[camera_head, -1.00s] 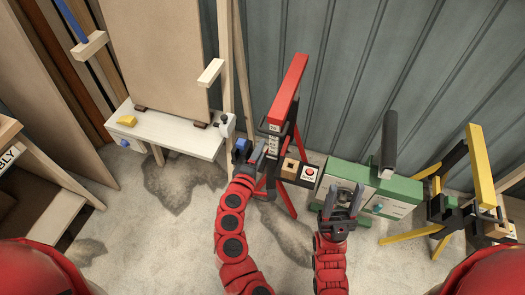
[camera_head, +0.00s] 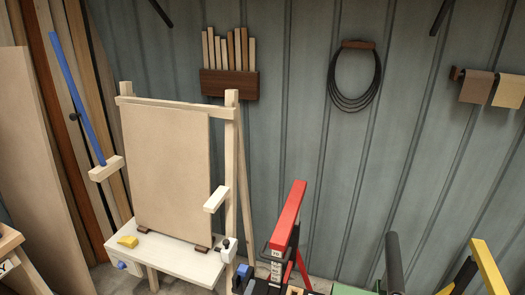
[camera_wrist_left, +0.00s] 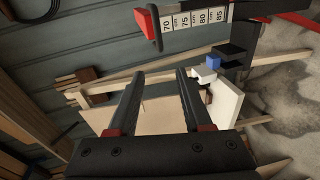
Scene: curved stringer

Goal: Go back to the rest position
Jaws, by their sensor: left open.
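My left gripper (camera_wrist_left: 158,80) shows in the left wrist view with its two dark fingers apart and nothing between them. In that view, a red stand part with a number scale (camera_wrist_left: 198,18) is above and to the right of the fingers. The brown board (camera_wrist_left: 150,122) and white bench (camera_wrist_left: 228,105) lie beyond them. In the head view, the red-topped stand (camera_head: 289,215) rises from the bottom edge, and I cannot make out my left gripper clearly among the dark parts there. My right gripper is not in view.
A blue bar (camera_head: 77,98) stands at left. A yellow-topped stand (camera_head: 488,266) and a dark grey post (camera_head: 394,262) are at bottom right. A coiled cable (camera_head: 354,105) hangs on the wall.

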